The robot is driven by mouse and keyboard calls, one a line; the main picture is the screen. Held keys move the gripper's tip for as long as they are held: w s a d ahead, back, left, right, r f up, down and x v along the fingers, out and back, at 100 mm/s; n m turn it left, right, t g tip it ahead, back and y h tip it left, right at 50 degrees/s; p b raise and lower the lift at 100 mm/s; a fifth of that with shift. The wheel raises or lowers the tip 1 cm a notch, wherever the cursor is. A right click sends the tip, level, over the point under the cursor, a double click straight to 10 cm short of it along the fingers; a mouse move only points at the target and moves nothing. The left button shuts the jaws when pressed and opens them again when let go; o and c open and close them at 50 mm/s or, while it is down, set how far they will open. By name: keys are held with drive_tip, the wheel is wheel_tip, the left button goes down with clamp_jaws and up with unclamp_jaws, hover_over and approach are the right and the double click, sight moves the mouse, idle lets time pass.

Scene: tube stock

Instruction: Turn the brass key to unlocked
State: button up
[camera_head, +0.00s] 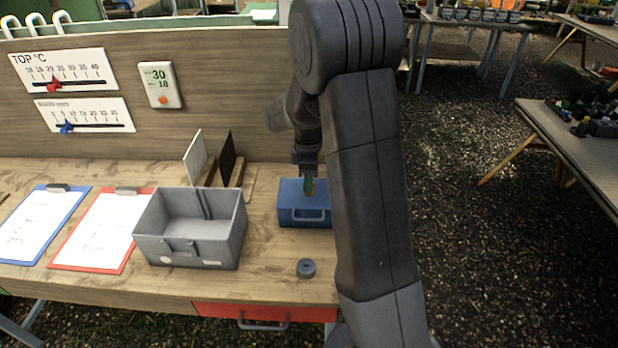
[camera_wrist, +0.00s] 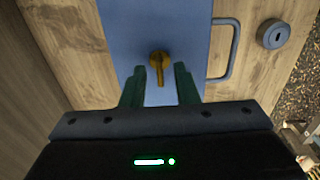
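The brass key (camera_wrist: 158,66) sits on the top of a blue box (camera_wrist: 124,25), with its bow pointing toward the gripper in the wrist view. The blue box (camera_head: 300,188) stands on the wooden table in the head view, where my arm hides its right side. My gripper (camera_wrist: 159,88) is above the box with its two green fingers apart, one on each side of the key. There is a visible gap between each finger and the key. In the head view my gripper (camera_head: 309,186) points down over the box, and the key is hard to make out there.
A grey open bin (camera_head: 190,250) stands left of the box. A small round grey piece (camera_head: 306,268) lies in front of it. Red (camera_head: 103,232) and blue (camera_head: 40,226) clipboards lie at the left. A wooden panel (camera_head: 230,85) rises behind the table.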

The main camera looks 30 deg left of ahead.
clamp_jaws()
drive_tip(key=shift+m, duration=0.3)
drive_tip(key=m+b, duration=0.1)
drive_tip(key=m, duration=0.2)
drive_tip(key=m+b, duration=0.1)
drive_tip(key=m, duration=0.8)
drive_tip(key=shift+m+b, duration=0.3)
drive_tip(key=shift+b, duration=0.1)
drive_tip(key=m, duration=0.4)
drive_tip(key=shift+m, duration=0.3)
